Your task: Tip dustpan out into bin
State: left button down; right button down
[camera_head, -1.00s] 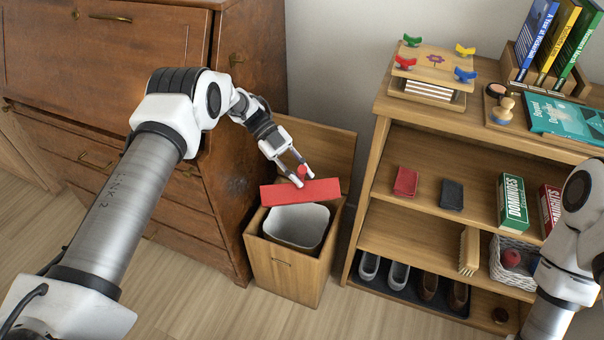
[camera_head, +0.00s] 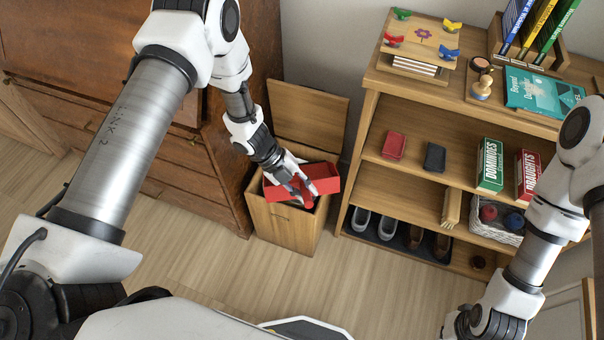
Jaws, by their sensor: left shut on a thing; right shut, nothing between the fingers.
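The red dustpan (camera_head: 326,178) is over the open mouth of the wooden bin (camera_head: 285,230) in the camera_head view. My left gripper (camera_head: 306,199) is shut on the dustpan, at its near side by the handle. The fingers and the dustpan cover most of the bin's mouth. The dustpan is tilted, with its raised red rim showing. I cannot see whether anything lies in the dustpan or inside the bin.
The bin's lid (camera_head: 308,115) stands open behind it. A brown wooden bureau (camera_head: 225,215) is close on the left. A shelf unit (camera_head: 352,150) with games, shoes and a basket (camera_head: 497,232) is close on the right. The floor (camera_head: 350,285) in front is clear.

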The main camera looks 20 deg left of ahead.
pick_arm(q)
jog(key=s+d+f+m+t+y+b, duration=0.1)
jog(key=s+f+b, duration=0.5)
jog(key=b, duration=1.2)
jog(key=d+t+y, duration=0.1)
jog(key=d+t, duration=0.1)
jog(key=shift+s+f+t+b, duration=0.2)
jog(key=shift+f+t+b, duration=0.1)
jog(key=shift+b, duration=0.1)
jog(key=shift+d, duration=0.1)
